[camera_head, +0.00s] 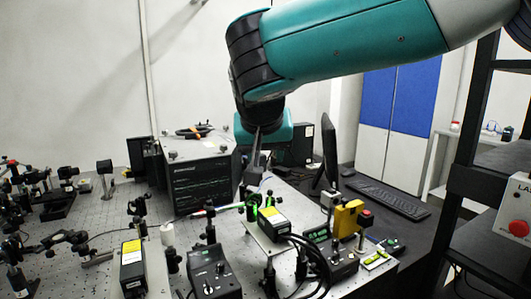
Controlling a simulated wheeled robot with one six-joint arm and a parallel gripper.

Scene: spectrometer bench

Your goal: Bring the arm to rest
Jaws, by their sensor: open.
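My teal arm reaches in from the upper right and bends down at a black joint. My gripper (253,172) points down over the optical bench (215,270), near the middle of the view. Its dark fingers are small and seen nearly edge-on. It is open, and I see nothing held in it. Just below and in front of it are a green-lit part (250,207) and a yellow-labelled black box (270,218). Whether the fingertips touch anything below cannot be told.
A black-fronted cabinet (200,185) stands behind left of the gripper. A monitor (328,150) and keyboard (388,198) are behind right. Posts and optics crowd the bench's left side. A black frame (470,150) with a red button box (517,212) stands at right.

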